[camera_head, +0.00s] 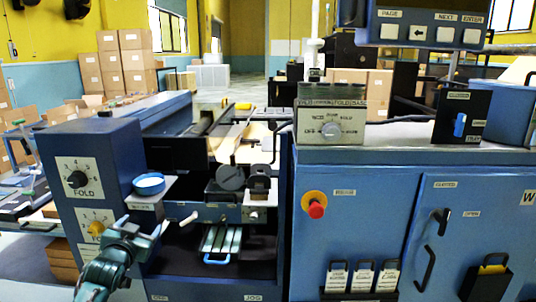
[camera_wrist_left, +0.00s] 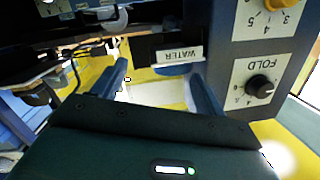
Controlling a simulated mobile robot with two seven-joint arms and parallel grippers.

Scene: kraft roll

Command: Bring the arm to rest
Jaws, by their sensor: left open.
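My left gripper (camera_head: 148,232) is in the lower left of the head view, in front of the blue machine and just right of its yellow knob (camera_head: 96,228). In the left wrist view its two fingers (camera_wrist_left: 160,88) stand apart with nothing seen between them. A WATER label (camera_wrist_left: 178,54) and the black FOLD knob (camera_wrist_left: 261,87) show beyond the fingers. Whether the gripper touches the machine cannot be told. My right gripper is in neither view.
The FOLD panel (camera_head: 82,180) stands close left of the gripper. A blue-rimmed dish (camera_head: 149,183) sits on a small shelf just above it. A red button (camera_head: 316,210) and door handles (camera_head: 430,260) stick out at the right. Cardboard boxes (camera_head: 118,65) stand at the back left.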

